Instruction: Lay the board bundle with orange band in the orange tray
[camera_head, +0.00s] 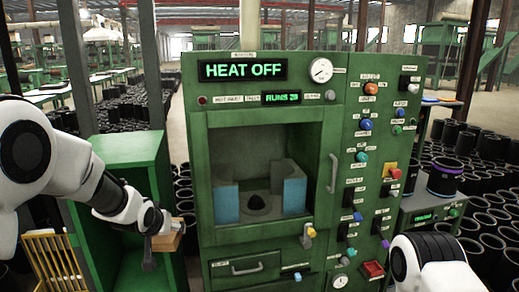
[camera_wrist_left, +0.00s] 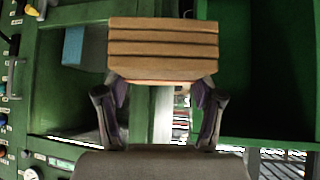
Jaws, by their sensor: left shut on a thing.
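The board bundle (camera_head: 172,240) is a stack of light brown wooden boards, held in front of the green cabinet at the lower left of the head view. In the left wrist view the bundle (camera_wrist_left: 163,50) shows several layered boards, with a thin orange strip along its edge near the fingers. My left gripper (camera_wrist_left: 160,90) is shut on it, one finger at each side; it also shows in the head view (camera_head: 155,235). My right gripper is out of view; only a white and black part of my right arm shows. I cannot make out an orange tray for certain.
A green machine (camera_head: 262,150) reading HEAT OFF fills the middle, with blue blocks (camera_head: 293,190) in its recess. An open green cabinet (camera_head: 120,150) stands left of it, a yellow rack (camera_head: 55,262) at lower left. Black sleeves crowd the floor; one (camera_head: 445,178) stands on a right-hand box.

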